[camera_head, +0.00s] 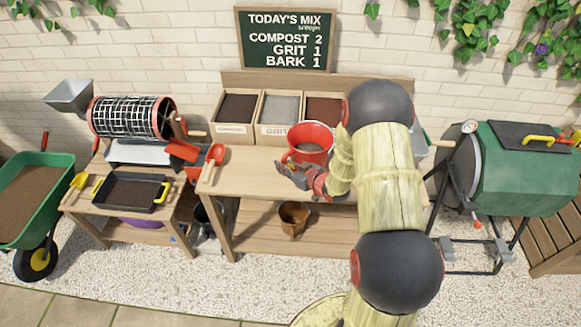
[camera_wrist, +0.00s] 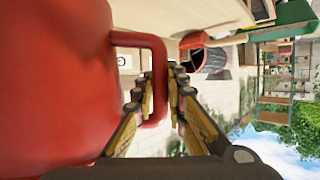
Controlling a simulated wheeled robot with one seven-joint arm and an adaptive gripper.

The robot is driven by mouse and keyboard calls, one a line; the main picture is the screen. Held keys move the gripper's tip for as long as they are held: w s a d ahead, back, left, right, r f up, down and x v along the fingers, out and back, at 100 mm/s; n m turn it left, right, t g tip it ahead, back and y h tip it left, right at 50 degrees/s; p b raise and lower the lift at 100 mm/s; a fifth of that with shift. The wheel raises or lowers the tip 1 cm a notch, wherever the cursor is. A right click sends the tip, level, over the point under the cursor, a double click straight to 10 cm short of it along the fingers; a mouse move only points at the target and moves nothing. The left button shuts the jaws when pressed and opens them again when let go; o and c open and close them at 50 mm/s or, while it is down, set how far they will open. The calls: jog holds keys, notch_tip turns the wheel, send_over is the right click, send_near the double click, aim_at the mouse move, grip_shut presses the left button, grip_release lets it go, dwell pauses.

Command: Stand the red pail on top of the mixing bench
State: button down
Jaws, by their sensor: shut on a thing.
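The red pail (camera_head: 312,133) is upright at the middle of the mixing bench (camera_head: 250,180), in front of the bins; its inside looks grey-brown at the bottom. My gripper (camera_head: 300,174) is at its near side. In the wrist view the red pail (camera_wrist: 60,80) fills the left, and the fingers of my gripper (camera_wrist: 164,88) are shut on its red side handle (camera_wrist: 158,55). The pail's base is hidden, so I cannot tell whether it touches the bench top.
Bins of compost (camera_head: 237,108), grit (camera_head: 280,108) and bark (camera_head: 324,108) stand behind the pail. A red scoop (camera_head: 214,157) lies at the bench's left end. A brown pot (camera_head: 294,216) is on the lower shelf. A green drum (camera_head: 525,170) stands right.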

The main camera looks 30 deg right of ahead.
jog(key=f, duration=0.1)
jog(key=w+f+b, duration=0.1)
jog(key=f, duration=0.1)
jog(key=w+f, duration=0.1)
jog(key=f, duration=0.1)
jog(key=shift+w+a, duration=0.1)
jog(key=shift+w, duration=0.05)
jog(key=c, duration=2.3)
grip_release()
jog(key=shift+f, duration=0.15)
jog(key=o, duration=0.4)
jog(key=shift+o, duration=0.4)
